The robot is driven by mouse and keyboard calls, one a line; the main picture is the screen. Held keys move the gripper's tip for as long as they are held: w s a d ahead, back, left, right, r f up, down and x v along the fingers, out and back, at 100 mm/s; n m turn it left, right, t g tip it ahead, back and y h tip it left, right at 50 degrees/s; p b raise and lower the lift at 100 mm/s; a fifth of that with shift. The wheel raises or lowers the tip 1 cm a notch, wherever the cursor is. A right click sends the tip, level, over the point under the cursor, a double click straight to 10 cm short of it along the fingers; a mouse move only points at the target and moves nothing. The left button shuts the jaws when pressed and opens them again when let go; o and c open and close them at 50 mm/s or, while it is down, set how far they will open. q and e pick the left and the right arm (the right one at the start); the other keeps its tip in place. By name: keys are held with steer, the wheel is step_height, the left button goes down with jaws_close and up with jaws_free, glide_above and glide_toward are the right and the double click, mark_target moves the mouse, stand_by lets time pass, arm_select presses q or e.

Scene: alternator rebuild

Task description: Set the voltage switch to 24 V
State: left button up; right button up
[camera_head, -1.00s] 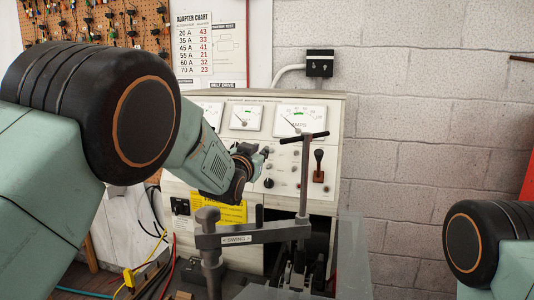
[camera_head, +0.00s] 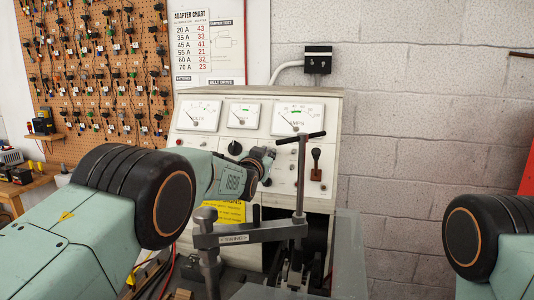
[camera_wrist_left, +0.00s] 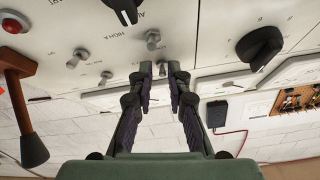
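The tester's pale control panel (camera_head: 190,142) carries gauges, knobs and small toggle switches. My left gripper (camera_head: 264,158) is close to the panel face, below the gauges. In the left wrist view the two dark fingers (camera_wrist_left: 163,72) are apart with nothing between them. A metal toggle switch (camera_wrist_left: 153,38) stands just beyond the fingertips, apart from them as far as I can see. Other toggles are at left (camera_wrist_left: 77,58) and lower (camera_wrist_left: 105,78). No voltage label is readable, so I cannot tell which is the voltage switch. My right gripper is out of view.
A T-handled clamp (camera_head: 302,170) with a swing arm (camera_head: 250,234) stands before the panel. A pegboard (camera_head: 95,60) hangs at left.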

arm_select(q)
steer(key=shift+w+a, duration=0.15)
steer(key=shift+a, duration=0.05)
steer(key=shift+w+d, duration=0.1)
steer(key=shift+d, duration=0.05)
jaws_close()
